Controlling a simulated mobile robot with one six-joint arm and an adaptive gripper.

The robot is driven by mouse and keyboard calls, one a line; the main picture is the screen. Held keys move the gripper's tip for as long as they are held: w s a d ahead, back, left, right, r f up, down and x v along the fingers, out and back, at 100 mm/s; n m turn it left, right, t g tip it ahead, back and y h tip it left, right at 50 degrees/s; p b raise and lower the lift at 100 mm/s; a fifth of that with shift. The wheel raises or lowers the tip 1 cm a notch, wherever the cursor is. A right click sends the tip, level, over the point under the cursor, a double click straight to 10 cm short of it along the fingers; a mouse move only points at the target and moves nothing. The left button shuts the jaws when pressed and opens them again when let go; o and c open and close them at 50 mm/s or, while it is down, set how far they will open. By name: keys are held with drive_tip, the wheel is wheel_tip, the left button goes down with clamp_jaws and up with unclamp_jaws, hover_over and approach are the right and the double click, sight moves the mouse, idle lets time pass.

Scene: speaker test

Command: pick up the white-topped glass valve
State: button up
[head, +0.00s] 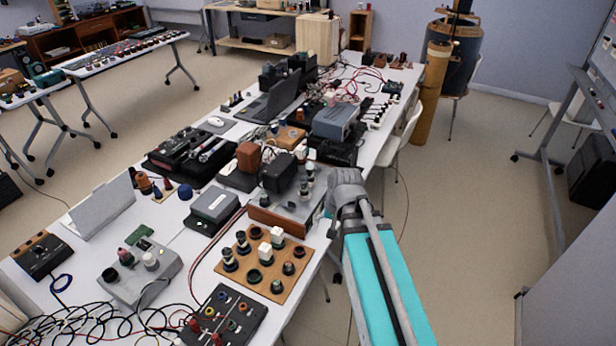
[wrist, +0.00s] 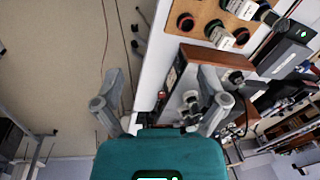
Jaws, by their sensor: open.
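Two valves with white block-like tops stand upright on a wooden socket board (head: 238,272) in the head view: one white-topped valve (head: 277,236) toward the back and another (head: 265,253) near the middle. I cannot tell which one the task means. In the wrist view, the board (wrist: 190,7) is at the top, with a white-topped valve (wrist: 221,37) near its edge. My gripper (wrist: 160,85) is open and empty, its fingers spread beside the table edge, apart from the valves. In the head view my arm's end is right of the board, and its fingers are hidden.
A wood-fronted unit (head: 278,222) with several upright parts stands just behind the board. A black panel with knobs (head: 222,318) lies in front. Cables and instruments crowd the white table (head: 170,240). Open floor (head: 470,220) lies to the right.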

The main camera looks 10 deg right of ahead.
drive_tip(key=w+f+m+t+y+b, duration=0.2)
drive_tip(key=w+f+m+b, duration=0.15)
drive_tip(key=w+m, duration=0.35)
drive_tip(key=m+t+y+b, duration=0.3)
drive_tip(key=m+t+b, duration=0.6)
drive_tip(key=m, duration=1)
approach(312, 164)
drive_tip(key=shift+s+d+r+g+b, duration=0.3)
drive_tip(key=shift+s+d+r+b, duration=0.15)
drive_tip(key=shift+s+d+r, duration=0.3)
drive_tip(key=b+x, duration=0.3)
drive_tip(key=x, duration=0.4)
drive_tip(key=shift+a+f, duration=0.1)
drive_tip(key=shift+f, duration=0.05)
drive_tip(key=shift+w+a+f, duration=0.2)
drive_tip(key=shift+w+a, duration=0.2)
drive_tip(key=shift+w, duration=0.15)
